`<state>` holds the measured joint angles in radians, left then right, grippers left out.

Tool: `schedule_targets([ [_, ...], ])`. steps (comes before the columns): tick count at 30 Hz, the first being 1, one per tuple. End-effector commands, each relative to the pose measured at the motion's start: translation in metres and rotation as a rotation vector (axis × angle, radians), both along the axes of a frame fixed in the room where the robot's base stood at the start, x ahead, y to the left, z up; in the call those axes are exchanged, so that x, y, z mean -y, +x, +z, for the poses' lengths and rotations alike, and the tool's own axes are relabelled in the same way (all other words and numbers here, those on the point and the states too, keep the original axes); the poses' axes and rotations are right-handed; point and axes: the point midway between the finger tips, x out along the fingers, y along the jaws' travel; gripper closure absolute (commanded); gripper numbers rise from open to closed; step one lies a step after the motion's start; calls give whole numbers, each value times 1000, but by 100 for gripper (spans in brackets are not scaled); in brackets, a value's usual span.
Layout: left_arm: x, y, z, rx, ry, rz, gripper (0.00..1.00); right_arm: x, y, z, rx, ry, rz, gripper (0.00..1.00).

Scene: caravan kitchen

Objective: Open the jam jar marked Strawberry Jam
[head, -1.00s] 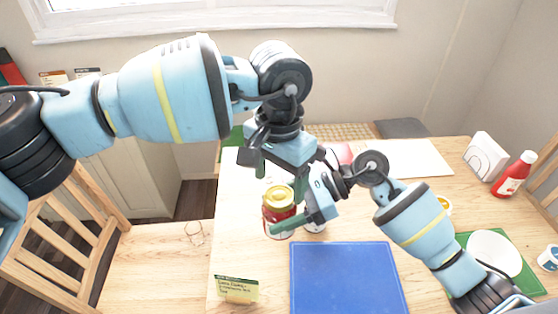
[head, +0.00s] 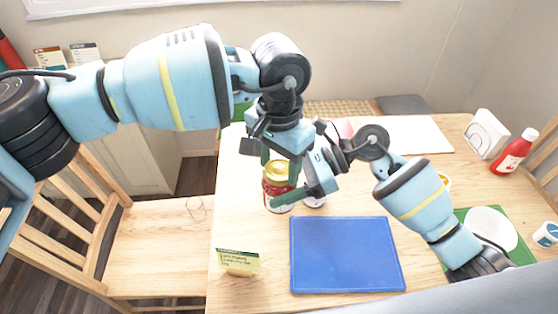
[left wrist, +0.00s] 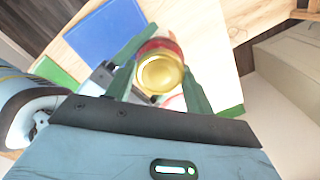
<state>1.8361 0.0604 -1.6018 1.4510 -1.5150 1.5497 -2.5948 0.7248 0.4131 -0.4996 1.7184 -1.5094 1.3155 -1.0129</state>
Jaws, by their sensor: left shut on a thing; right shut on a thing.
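The jar (head: 275,190) has a gold lid (head: 278,172) and reddish contents, and stands upright on the table; its label cannot be read. My left gripper (head: 279,166) comes down from above, its green fingers shut on the lid. In the left wrist view the lid (left wrist: 160,72) lies between its fingers. My right gripper (head: 284,196) reaches in from the right and is shut on the jar's body, one finger across the front; its other finger is mostly hidden.
A pale-topped container (head: 314,201) stands close right of the jar, partly hidden by my right gripper. A blue board (head: 346,255) lies in front, and a note card (head: 238,262) stands front left. A ketchup bottle (head: 514,152), napkin holder (head: 486,134) and white plate (head: 491,229) are at the right.

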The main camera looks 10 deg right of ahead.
Motion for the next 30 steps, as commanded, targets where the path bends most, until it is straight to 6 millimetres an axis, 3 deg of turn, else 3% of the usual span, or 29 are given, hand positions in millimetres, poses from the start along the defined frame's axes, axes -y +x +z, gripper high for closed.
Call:
schedule_targets([
  [5,0,0,1,0,0,79,74,0,0,2,2,2,0,100],
  [16,1,0,1,1,0,542,74,0,0,2,2,2,0,100],
  [28,1,0,1,1,0,596,74,0,0,2,2,2,0,100],
  [29,1,0,1,1,0,595,43,0,0,2,2,2,0,100],
  [30,1,0,1,1,0,595,38,0,0,2,2,2,0,100],
])
